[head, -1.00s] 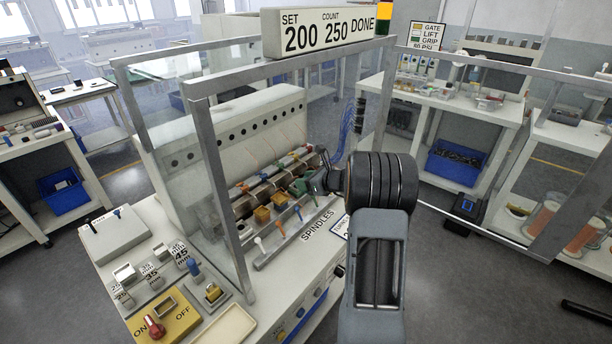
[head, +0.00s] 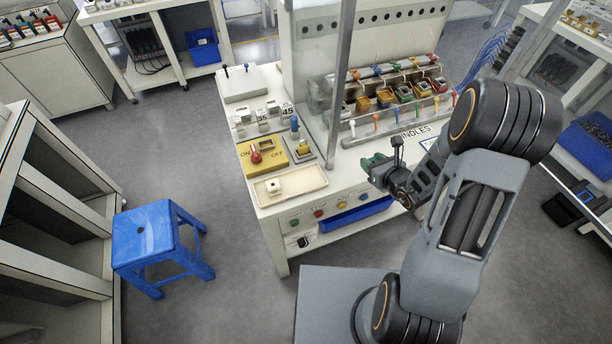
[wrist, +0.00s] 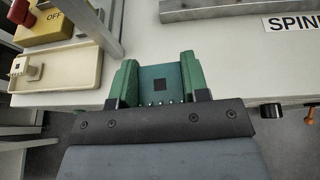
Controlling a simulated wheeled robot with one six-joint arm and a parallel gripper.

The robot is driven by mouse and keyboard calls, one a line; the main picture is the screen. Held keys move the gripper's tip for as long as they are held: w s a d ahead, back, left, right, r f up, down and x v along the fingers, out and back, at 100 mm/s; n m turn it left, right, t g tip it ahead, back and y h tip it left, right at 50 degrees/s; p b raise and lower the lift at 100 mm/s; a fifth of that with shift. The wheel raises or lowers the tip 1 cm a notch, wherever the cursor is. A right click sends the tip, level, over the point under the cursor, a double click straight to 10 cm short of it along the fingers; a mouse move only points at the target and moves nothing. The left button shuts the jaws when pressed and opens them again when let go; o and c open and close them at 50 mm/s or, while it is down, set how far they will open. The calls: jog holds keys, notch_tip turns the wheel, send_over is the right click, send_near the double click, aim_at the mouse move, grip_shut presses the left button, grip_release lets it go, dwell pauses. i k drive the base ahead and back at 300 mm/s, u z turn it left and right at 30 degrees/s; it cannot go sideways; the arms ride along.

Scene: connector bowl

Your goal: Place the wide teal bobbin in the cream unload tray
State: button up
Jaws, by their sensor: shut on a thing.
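My gripper (head: 376,166) is in front of the machine's front edge in the head view. In the head view the bobbin is too small to tell apart from the fingers. The cream unload tray (head: 312,181) lies at the machine's front left corner, to the left of my gripper. It also shows in the wrist view (wrist: 82,74), at upper left. A small white piece with a dark square (head: 273,187) lies in it.
The yellow ON/OFF panel (head: 250,164) with a red knob is just behind the tray. A guard post (head: 338,80) rises between the panel and the spindle rows. Several bobbins sit at the spindles. A blue stool (head: 145,235) stands on the floor at left.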

aim_at(307, 178)
jog(key=z, duration=2.45)
jog(key=k, duration=1.75)
jog(key=u, duration=1.95)
jog(key=i, duration=0.5)
jog(key=z, duration=0.05)
